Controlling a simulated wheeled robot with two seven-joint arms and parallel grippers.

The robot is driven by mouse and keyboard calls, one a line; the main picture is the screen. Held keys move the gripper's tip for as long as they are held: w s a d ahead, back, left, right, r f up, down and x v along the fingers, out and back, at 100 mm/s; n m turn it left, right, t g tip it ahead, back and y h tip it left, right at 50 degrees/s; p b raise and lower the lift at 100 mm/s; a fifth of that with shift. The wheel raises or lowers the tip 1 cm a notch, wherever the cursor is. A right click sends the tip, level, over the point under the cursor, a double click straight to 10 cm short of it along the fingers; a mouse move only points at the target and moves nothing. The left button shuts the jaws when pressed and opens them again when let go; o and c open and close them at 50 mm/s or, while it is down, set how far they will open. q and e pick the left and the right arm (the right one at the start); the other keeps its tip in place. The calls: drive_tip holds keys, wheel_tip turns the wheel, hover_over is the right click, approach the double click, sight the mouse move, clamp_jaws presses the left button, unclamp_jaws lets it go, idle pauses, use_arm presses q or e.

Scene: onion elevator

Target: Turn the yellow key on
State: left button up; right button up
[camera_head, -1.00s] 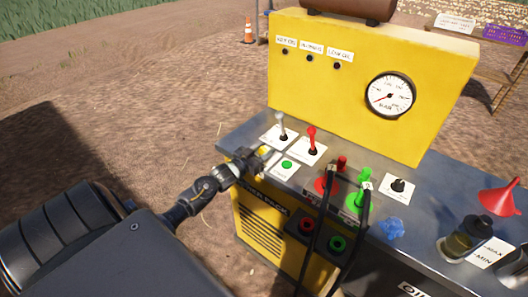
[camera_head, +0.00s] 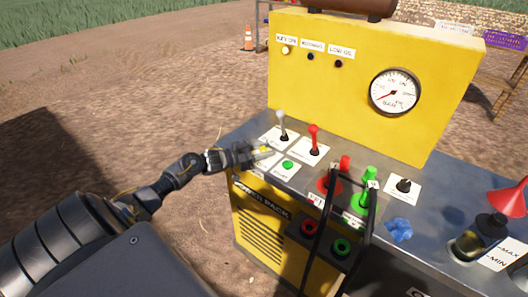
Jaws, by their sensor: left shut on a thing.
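The yellow key (camera_head: 265,149) sits at the left end of the grey panel top, beside the green button (camera_head: 287,165). Only a small bit of it shows; the fingers hide the rest. My left gripper (camera_head: 262,154) reaches in from the left and is shut on the yellow key. The key-on lamp (camera_head: 286,50) on the yellow upright panel glows pale. The two lamps to its right are dark. My right gripper is not in view.
A grey-handled lever (camera_head: 282,124) and a red lever (camera_head: 313,138) stand just behind the key. Red and green connectors with black cables (camera_head: 368,230) are to the right. A red funnel (camera_head: 508,197) and a dark bottle (camera_head: 482,237) stand at far right.

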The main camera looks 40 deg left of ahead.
use_arm(q)
drive_tip(key=o, duration=1)
drive_tip(key=b+v, duration=0.1)
drive_tip(key=v, duration=0.9)
drive_tip(key=shift+s+a, duration=0.2)
drive_tip(key=shift+s, duration=0.15)
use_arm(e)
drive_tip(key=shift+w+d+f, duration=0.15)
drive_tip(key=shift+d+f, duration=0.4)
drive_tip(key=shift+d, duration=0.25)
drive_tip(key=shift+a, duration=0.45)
